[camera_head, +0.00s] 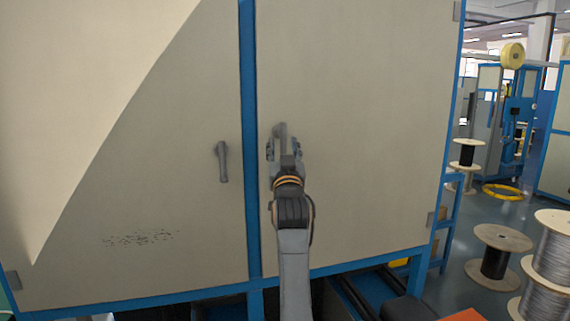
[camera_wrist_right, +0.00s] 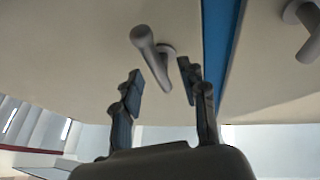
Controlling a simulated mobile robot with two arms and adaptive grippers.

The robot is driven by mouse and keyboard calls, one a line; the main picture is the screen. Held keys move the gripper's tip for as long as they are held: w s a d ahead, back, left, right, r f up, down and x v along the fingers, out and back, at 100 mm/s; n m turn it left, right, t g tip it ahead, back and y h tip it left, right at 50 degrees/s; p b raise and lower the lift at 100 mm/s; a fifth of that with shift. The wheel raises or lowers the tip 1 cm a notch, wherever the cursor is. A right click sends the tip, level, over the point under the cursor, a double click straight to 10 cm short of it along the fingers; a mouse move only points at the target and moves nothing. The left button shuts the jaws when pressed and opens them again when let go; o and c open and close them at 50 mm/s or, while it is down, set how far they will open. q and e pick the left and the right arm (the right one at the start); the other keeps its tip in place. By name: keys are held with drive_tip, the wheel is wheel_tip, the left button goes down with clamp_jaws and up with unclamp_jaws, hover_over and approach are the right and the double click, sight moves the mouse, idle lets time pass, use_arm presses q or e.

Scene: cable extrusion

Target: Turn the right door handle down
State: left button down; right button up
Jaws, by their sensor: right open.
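The right door handle (camera_head: 281,130) is a grey lever on the right beige cabinet door (camera_head: 350,120), just right of the blue middle post. My right gripper (camera_head: 284,148) is in front of it with its fingers spread, one on each side of the handle; its lower part is hidden behind the gripper. In the right wrist view the handle (camera_wrist_right: 152,55) reaches into the gap between the open fingers (camera_wrist_right: 161,83), and I see no clear contact. The left door handle (camera_head: 222,162) hangs pointing down; it also shows in the wrist view (camera_wrist_right: 305,28). My left gripper is not in view.
A blue post (camera_head: 249,150) separates the two doors. Cable spools (camera_head: 497,255) stand on the floor at the right, with a yellow ring (camera_head: 503,192) behind them. The door face around the right handle is clear.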

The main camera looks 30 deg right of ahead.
drive_tip(key=v, duration=0.9)
